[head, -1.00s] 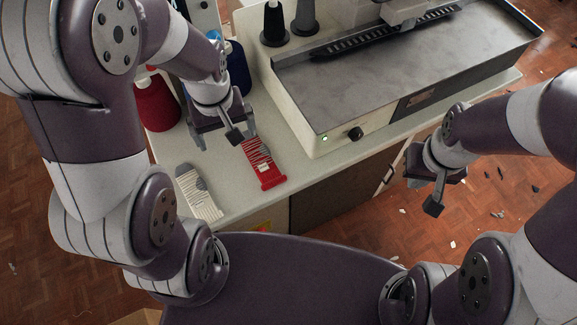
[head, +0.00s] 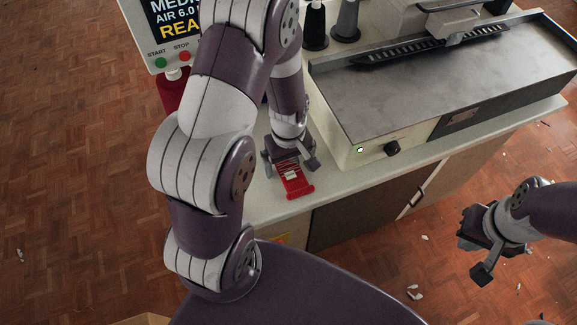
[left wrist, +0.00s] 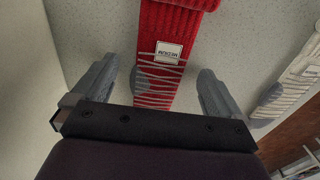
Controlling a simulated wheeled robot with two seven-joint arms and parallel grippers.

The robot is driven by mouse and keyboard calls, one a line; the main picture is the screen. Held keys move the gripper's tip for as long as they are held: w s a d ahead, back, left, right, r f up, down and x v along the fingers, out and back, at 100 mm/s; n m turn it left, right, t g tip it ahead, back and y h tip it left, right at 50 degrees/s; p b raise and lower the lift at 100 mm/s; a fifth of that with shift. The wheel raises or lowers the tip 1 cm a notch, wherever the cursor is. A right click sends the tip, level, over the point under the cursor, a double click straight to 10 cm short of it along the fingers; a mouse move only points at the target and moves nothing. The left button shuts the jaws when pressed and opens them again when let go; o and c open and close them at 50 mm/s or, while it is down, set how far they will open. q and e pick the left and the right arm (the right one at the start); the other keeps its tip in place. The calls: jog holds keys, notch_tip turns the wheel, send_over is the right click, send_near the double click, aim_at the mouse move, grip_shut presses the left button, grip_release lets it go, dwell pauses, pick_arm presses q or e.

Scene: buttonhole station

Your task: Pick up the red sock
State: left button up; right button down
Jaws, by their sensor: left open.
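The red sock (head: 297,183) lies flat on the pale counter near its front edge. In the left wrist view the red sock (left wrist: 170,30) shows a white label, grey stripes and a grey patch. My left gripper (head: 290,169) is over the sock's far part. Its two fingers (left wrist: 167,85) stand apart, one on each side of the striped part, and do not visibly touch it. My right gripper (head: 482,250) hangs over the floor at the right, away from the counter; its jaw gap is not clear.
A white striped sock (left wrist: 295,80) lies beside the red one. The grey-topped machine (head: 440,85) with a knob stands just right of the red sock. Dark cones (head: 346,22) and a control screen (head: 172,25) stand behind. My left arm hides part of the counter.

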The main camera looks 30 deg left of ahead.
pick_arm(q)
jog(key=c, duration=1.1)
jog(key=shift+o, duration=0.2)
jog(key=shift+r, duration=0.15)
